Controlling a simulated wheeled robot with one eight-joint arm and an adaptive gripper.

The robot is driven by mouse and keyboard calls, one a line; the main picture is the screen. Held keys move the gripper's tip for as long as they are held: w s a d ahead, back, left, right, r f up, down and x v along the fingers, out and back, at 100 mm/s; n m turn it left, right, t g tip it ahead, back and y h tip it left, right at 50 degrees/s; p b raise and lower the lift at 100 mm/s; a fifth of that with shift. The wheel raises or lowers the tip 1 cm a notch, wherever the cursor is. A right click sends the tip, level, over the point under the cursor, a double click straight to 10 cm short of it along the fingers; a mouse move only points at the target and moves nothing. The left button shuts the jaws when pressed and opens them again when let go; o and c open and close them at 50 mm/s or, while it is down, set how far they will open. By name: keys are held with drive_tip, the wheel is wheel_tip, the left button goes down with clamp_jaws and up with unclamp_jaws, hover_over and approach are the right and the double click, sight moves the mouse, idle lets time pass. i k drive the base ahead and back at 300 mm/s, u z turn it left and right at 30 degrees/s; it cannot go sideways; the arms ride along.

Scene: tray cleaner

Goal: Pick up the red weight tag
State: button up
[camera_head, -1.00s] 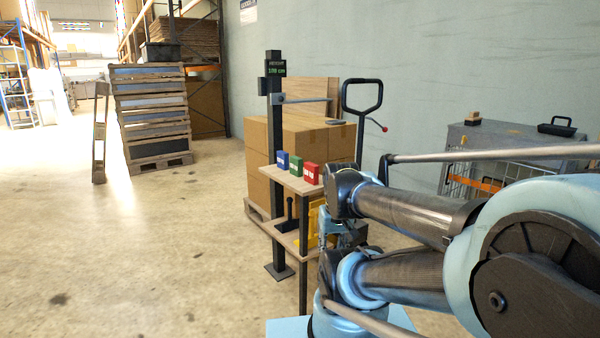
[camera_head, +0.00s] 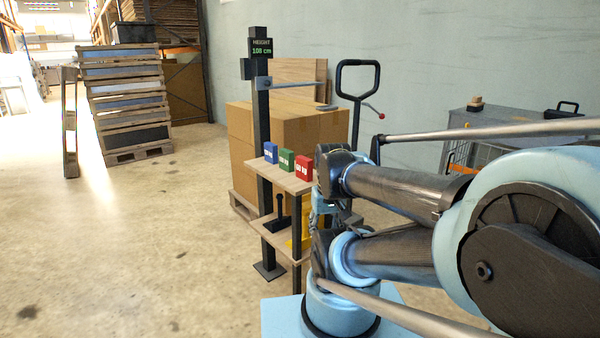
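The red weight tag (camera_head: 304,168) is a small upright block with white lettering. It stands at the right end of a row on the upper wooden shelf of a small stand (camera_head: 282,178). A green tag (camera_head: 286,160) and a blue tag (camera_head: 270,153) stand beside it on its left. My folded arm fills the right side of the view, its dark joint just right of the red tag in the picture. My gripper's fingers cannot be made out among the arm parts, so whether they are open or shut does not show. Nothing is seen touching the red tag.
A dark height post (camera_head: 261,120) reading 108 cm rises behind the shelf. Cardboard boxes (camera_head: 310,130) and a pallet-jack handle (camera_head: 357,80) stand behind. A lower shelf holds a black-handled tool (camera_head: 281,212). A grey cage cart (camera_head: 490,128) is at right. Open floor lies left.

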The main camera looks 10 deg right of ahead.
sight(304, 164)
drive_tip(key=z, duration=0.6)
drive_tip(key=k, duration=1.3)
drive_tip(key=u, duration=0.4)
drive_tip(key=i, duration=1)
